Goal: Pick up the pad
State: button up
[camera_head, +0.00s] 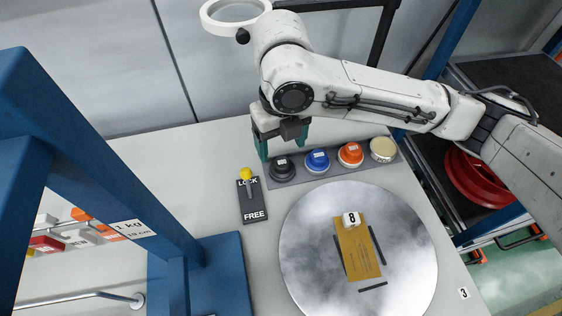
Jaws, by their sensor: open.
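The pad appears to be the flat ochre rectangle (358,251) lying on the round metal disc (308,262). A small white tag (351,219) marked 8 sits at its far end. Dark strips on the disc lie along its sides and near end. My gripper (283,148) has green fingers and is open. It is above the far part of the table, behind the black button, up and to the left of the pad and apart from it. The fingertips are partly hidden.
A row of black (281,167), blue (317,160), orange (350,154) and cream (383,149) buttons stands behind the disc. A yellow-knobbed lever (247,175) on a LOCK/FREE plate (252,206) stands left. A blue frame (110,170) rises at the left.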

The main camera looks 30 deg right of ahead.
aim_at(283, 163)
jog(key=shift+s+f+p, duration=0.2)
jog(key=shift+f+p, duration=0.2)
jog(key=shift+f, duration=3.1)
jog(key=c, duration=0.8)
